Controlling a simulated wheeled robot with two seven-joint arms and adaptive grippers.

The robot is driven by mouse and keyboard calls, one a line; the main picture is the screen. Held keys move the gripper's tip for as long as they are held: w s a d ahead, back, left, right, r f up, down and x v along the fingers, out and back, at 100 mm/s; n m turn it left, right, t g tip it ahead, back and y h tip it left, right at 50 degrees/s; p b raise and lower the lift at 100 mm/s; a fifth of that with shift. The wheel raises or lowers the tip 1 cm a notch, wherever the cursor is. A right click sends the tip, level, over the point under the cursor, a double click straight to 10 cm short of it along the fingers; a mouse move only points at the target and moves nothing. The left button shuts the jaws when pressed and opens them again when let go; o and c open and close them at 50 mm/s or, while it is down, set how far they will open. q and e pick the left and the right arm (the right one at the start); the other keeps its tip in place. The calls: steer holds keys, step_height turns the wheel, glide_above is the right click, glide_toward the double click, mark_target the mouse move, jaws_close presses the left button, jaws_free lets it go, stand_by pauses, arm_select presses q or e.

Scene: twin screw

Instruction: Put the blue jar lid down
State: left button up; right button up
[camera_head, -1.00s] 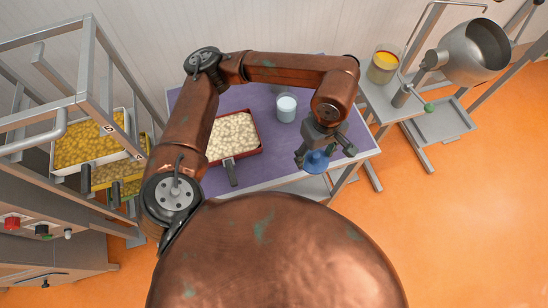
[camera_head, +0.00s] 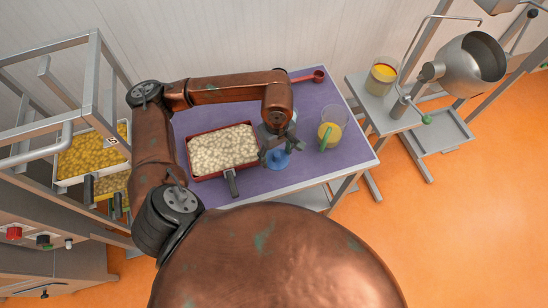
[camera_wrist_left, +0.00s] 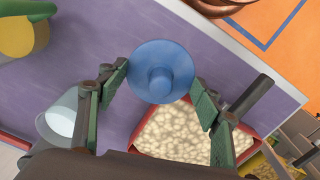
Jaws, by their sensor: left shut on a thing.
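The blue jar lid (camera_head: 278,161) is a round disc with a raised knob. My left gripper (camera_head: 278,149) is shut on it and holds it near the front edge of the purple table (camera_head: 262,183). In the left wrist view the lid (camera_wrist_left: 150,60) sits between the two fingers, its knob facing the camera. Whether it touches the table is hard to tell. My right gripper is not in view.
A red tray of pale pieces (camera_head: 190,165) is left of the lid. A glass with yellow contents and a green handle (camera_head: 331,132) stands right of it. A red scoop (camera_head: 312,77) lies behind. Bare table lies along the front edge.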

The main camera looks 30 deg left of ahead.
mark_target(274, 159)
arm_select(q)
steer(key=shift+a+f, duration=0.35)
steer(key=shift+f, duration=0.1)
step_height(274, 159, down, 2)
steer(key=shift+a+f+p, duration=0.1)
steer(key=shift+f+p, duration=0.1)
steer(key=shift+p, duration=0.2)
steer(key=shift+f, duration=0.45)
steer(key=shift+f, duration=0.15)
steer(key=o, duration=0.9)
steer(key=shift+o, duration=0.2)
step_height(274, 159, up, 12)
steer(key=shift+r+b, duration=0.15)
steer(key=shift+b, duration=0.35)
